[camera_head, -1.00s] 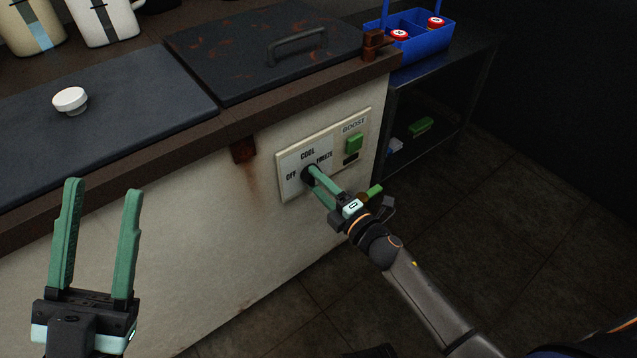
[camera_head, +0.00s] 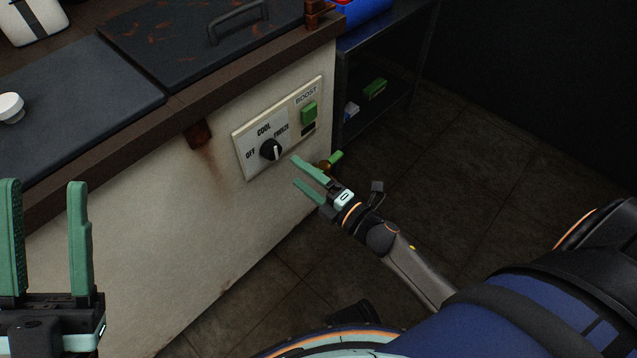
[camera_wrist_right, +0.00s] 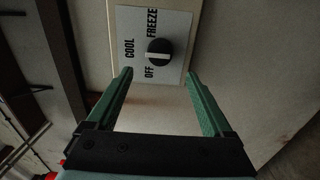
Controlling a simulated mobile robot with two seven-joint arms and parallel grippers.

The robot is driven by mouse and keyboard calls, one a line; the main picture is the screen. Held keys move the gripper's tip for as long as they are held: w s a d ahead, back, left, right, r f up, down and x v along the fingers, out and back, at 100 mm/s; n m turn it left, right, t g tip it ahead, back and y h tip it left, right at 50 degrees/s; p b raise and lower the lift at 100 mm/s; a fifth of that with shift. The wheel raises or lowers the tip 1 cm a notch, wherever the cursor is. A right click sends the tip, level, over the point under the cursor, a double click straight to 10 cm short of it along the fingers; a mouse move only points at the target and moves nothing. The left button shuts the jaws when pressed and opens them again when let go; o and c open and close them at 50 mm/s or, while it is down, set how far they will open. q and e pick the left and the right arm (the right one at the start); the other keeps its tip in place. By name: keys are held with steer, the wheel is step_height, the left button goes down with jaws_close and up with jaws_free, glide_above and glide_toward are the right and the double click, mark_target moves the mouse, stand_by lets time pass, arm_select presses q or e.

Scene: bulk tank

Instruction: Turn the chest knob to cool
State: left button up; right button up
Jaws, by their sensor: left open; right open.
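The chest knob (camera_head: 271,150) is a black round dial with a light line, on a white plate (camera_head: 243,163) marked OFF, COOL and FREEZE. The line runs roughly upright on the plate, about in line with COOL; which end points is hard to tell. The knob also shows in the right wrist view (camera_wrist_right: 158,52), ahead of the fingertips. My right gripper (camera_head: 295,170) is open and empty, just off the plate, below and right of the knob, and not touching it. It shows in the right wrist view (camera_wrist_right: 158,74). My left gripper (camera_head: 43,184) is open and empty at lower left.
A green BOOST button (camera_head: 309,112) sits right of the knob on the panel. The chest lid (camera_head: 170,40) with a dark handle is above. A green-handled fitting (camera_head: 335,157) is beside my right gripper. A dark shelf (camera_head: 400,60) stands right; the floor is clear.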

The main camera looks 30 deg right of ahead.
steer(key=v, duration=0.5)
steer(key=shift+p, duration=0.3)
